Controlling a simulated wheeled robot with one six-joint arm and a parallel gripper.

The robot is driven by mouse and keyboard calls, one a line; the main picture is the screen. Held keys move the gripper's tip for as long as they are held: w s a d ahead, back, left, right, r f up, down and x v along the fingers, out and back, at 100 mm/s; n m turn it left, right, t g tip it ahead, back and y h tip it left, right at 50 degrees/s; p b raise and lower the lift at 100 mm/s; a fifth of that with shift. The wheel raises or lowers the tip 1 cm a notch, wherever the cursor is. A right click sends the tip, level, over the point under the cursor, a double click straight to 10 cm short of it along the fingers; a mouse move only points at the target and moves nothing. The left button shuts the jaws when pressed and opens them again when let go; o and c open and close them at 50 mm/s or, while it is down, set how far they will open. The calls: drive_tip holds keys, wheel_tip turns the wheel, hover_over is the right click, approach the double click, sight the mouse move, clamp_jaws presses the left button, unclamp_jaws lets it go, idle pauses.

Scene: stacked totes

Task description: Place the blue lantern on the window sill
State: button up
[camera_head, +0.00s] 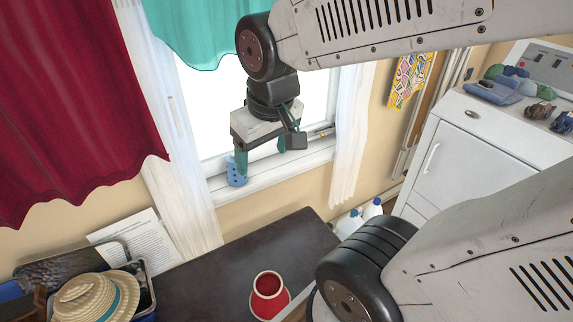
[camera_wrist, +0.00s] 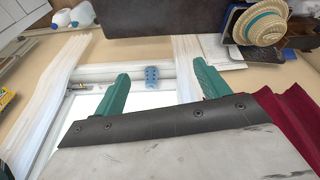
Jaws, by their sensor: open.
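The blue lantern (camera_head: 236,174), a small perforated blue piece, stands upright on the white window sill (camera_head: 270,176), near the sill's left end. In the wrist view the lantern (camera_wrist: 152,76) shows between my two teal fingers, apart from both. My gripper (camera_head: 262,163) is open and empty, in front of the window just above the sill. Its left finger partly overlaps the top of the lantern in the head view. The fingers also show spread apart in the wrist view (camera_wrist: 162,70).
White curtains (camera_head: 350,140) hang on both sides of the window, with a red curtain (camera_head: 75,90) at left. A dark table (camera_head: 220,270) below holds a red vase (camera_head: 269,296). A straw hat (camera_head: 98,298) lies at lower left. A white cabinet (camera_head: 480,150) stands at right.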

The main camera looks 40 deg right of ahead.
drive_tip(key=s+a+r+g, duration=0.1)
drive_tip(key=s+r, duration=0.1)
drive_tip(key=s, duration=0.6)
drive_tip(key=shift+a+g, duration=0.35)
drive_tip(key=shift+g, duration=0.05)
drive_tip(key=shift+r, duration=0.1)
idle(1.0)
